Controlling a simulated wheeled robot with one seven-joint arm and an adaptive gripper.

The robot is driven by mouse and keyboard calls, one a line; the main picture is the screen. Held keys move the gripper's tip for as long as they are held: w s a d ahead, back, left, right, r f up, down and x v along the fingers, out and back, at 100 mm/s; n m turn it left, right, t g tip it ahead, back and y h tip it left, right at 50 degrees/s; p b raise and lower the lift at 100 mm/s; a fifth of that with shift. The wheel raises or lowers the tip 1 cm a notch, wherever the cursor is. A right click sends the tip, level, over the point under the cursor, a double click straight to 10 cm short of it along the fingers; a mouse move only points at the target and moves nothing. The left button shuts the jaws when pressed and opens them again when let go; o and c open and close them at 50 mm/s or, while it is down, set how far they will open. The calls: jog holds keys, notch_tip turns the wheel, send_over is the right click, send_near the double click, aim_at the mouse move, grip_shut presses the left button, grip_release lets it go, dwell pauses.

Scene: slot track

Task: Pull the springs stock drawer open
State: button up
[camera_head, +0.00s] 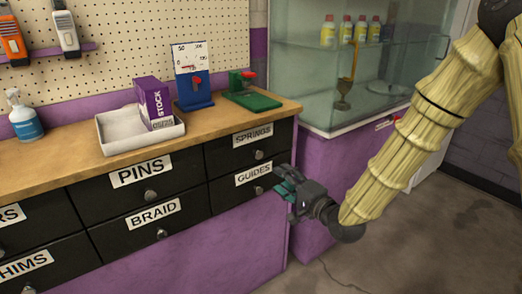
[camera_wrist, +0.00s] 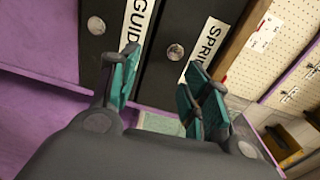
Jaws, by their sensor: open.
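The springs drawer (camera_head: 222,156) is the dark upper front at the right end of the counter, with a white SPRINGS label (camera_head: 253,134) and a round metal knob (camera_head: 259,155). It looks shut, flush with its neighbours. In the wrist view, the springs drawer (camera_wrist: 184,22) appears turned on its side, and its knob (camera_wrist: 175,52) shows between the fingertips, apart from them. My gripper (camera_head: 284,183) is open and empty, in front of the guides drawer's right end, lower than the springs knob. Its teal fingers also show in the wrist view (camera_wrist: 160,82).
The guides drawer (camera_head: 222,191) lies directly below, with its own knob (camera_head: 258,190) close to my gripper. Pins (camera_head: 115,195) and braid (camera_head: 115,236) drawers are to the left. A glass cabinet (camera_head: 345,75) on a purple base stands right. The floor (camera_head: 400,240) in front is clear.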

aim_at(260, 155)
jog(key=shift+y, duration=0.3)
jog(key=x, duration=0.3)
jog(key=r+b+x, duration=0.1)
jog(key=x, duration=0.3)
jog(key=r+x, duration=0.1)
jog(key=x, duration=0.3)
jog(key=shift+a+r, duration=0.1)
jog(key=shift+r, duration=0.1)
jog(key=shift+w, duration=0.1)
grip_shut()
